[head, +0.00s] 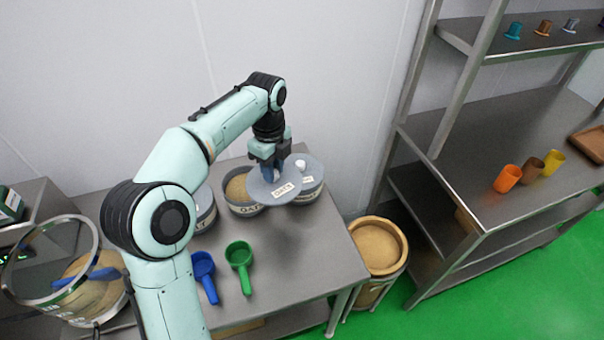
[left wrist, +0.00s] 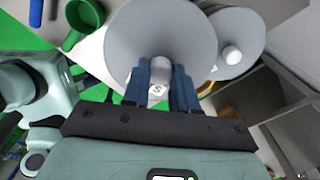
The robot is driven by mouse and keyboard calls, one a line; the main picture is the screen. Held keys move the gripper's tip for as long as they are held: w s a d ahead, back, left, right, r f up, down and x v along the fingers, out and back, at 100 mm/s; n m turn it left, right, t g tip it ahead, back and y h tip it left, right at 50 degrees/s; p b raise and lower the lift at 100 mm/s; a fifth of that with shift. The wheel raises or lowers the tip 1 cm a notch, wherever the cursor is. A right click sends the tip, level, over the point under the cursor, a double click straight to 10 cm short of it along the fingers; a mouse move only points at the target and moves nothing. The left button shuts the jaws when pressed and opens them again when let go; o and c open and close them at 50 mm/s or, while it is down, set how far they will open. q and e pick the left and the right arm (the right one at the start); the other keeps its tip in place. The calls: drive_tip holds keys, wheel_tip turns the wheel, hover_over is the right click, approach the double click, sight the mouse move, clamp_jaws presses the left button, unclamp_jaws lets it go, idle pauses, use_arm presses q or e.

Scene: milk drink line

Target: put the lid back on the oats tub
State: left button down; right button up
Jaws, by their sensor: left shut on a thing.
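My left gripper (head: 269,165) is shut on the grey oats lid (head: 262,191), a round disc with a label on top. In the left wrist view the gripper (left wrist: 161,82) grips the lid's pale knob, and the lid (left wrist: 125,40) spreads out beyond the fingers. The oats tub (head: 243,209) is grey, labelled and open, with pale oats showing inside. It stands on the steel table just left of the held lid, which overlaps its right side in the head view. The height of the lid over the tub is hard to tell. My right gripper is out of view.
Another lidded tub (head: 308,187) with a white knob stands right of the oats tub, partly behind the held lid. A third tub (head: 204,213) stands left, partly hidden by my arm. A blue scoop (head: 204,268) and a green scoop (head: 239,257) lie in front.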

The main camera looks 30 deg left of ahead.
use_arm(q)
drive_tip(key=w+a+n+p, duration=0.1)
drive_tip(key=a+n+p, duration=0.2)
drive_tip(key=a, duration=0.8)
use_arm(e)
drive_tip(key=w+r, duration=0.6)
use_arm(q)
wheel_tip(320, 180, down, 8)
drive_tip(key=b, duration=0.2)
drive_tip(key=shift+s+a+r+b, duration=0.15)
drive_tip(key=shift+a+r+b, duration=0.05)
drive_tip(key=shift+b, duration=0.1)
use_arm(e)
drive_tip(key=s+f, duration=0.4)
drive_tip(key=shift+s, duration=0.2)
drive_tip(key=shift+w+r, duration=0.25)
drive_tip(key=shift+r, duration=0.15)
use_arm(q)
drive_tip(key=shift+f+p, duration=0.15)
drive_tip(key=shift+p, duration=0.25)
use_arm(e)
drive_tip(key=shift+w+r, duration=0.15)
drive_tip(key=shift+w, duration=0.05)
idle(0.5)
